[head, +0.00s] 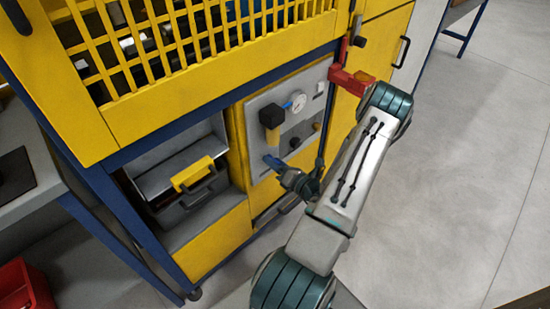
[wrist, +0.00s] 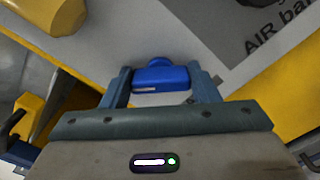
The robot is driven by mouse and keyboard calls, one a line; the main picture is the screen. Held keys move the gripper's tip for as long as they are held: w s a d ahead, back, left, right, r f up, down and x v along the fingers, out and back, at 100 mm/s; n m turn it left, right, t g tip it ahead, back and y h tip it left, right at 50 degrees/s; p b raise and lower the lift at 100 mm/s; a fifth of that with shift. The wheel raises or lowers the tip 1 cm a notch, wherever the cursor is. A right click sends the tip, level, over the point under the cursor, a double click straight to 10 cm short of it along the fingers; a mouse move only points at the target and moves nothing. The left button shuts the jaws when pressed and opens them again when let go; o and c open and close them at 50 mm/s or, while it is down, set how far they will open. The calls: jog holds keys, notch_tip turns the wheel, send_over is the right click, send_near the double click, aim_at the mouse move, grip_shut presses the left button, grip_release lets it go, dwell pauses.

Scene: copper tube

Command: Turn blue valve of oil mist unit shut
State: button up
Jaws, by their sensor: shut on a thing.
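The blue valve (wrist: 160,78) sits on the grey panel of the oil mist unit and shows between my gripper's two fingers in the wrist view. Its blue handle (head: 273,162) also shows in the head view, low on the panel (head: 262,178). My gripper (wrist: 162,90) is shut on the blue handle, a finger at each side. In the head view my gripper (head: 284,171) reaches the panel from the lower right. Part of the valve is hidden behind the fingers.
Above the valve are a yellow-and-black unit (head: 271,120) and a round gauge (head: 298,101). A yellow-handled drawer box (head: 193,178) stands left of the panel. A red bracket (head: 350,80) juts out near my arm. Open floor (head: 460,180) lies to the right.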

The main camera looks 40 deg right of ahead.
jog(key=shift+f+m+p, duration=0.15)
jog(key=shift+m+p, duration=2.25)
jog(key=shift+m, duration=2.3)
jog(key=o, duration=1)
jog(key=s, duration=0.9)
jog(key=s+d, duration=0.1)
jog(key=s, duration=0.4)
jog(key=shift+w, duration=0.1)
